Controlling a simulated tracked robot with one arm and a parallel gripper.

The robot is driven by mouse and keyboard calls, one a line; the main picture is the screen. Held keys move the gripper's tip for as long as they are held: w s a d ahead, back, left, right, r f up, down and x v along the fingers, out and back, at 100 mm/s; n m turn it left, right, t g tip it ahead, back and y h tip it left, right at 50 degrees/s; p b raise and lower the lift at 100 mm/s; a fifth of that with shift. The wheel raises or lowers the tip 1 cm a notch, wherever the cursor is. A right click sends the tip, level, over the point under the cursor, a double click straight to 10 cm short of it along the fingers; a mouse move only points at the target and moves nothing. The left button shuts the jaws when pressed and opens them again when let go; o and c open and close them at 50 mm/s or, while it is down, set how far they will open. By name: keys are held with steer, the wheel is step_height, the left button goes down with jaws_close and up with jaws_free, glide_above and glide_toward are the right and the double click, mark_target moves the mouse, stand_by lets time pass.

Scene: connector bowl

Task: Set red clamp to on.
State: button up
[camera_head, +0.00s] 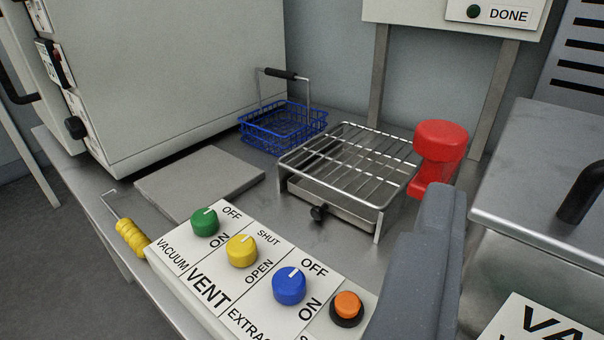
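A bright red part with a rounded, thick top (441,142) stands at the right end of the wire rack. It looks like the red clamp, but no label or on/off mark shows on it, so I cannot tell its setting. Its lower part is partly hidden behind my gripper (425,235). My gripper shows as two grey fingers at the lower right, overlapping in this view. Their tips lie just below the red part in the picture. I cannot tell whether they touch it or how far apart they are.
A control panel (215,271) with green (204,222), yellow (242,251) and blue (289,287) knobs and an orange button (348,304) lies in front. Behind are the wire rack (350,160), blue basket (282,128) and large grey cabinet (185,75). A metal box (545,185) stands at right.

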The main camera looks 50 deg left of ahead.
mark_target(438, 147)
steer(key=shift+n+y, duration=0.3)
steer(key=shift+y, duration=0.2)
steer(key=w+a+f, duration=0.1)
steer(key=w+a, duration=0.2)
steer(key=w+a+f, duration=0.1)
steer(key=w+a, duration=0.1)
steer(key=w, duration=0.1)
steer(key=w+a+b, duration=0.1)
steer(key=w+a, duration=0.2)
steer(key=shift+w+a+f, duration=0.25)
steer(key=shift+a+f, duration=0.1)
steer(key=shift+f, duration=0.05)
steer(key=shift+w+a+f, duration=0.1)
steer(key=shift+w+a, duration=0.1)
steer(key=shift+w, duration=0.3)
steer(key=shift+w+a, duration=0.15)
steer(key=shift+w, duration=0.05)
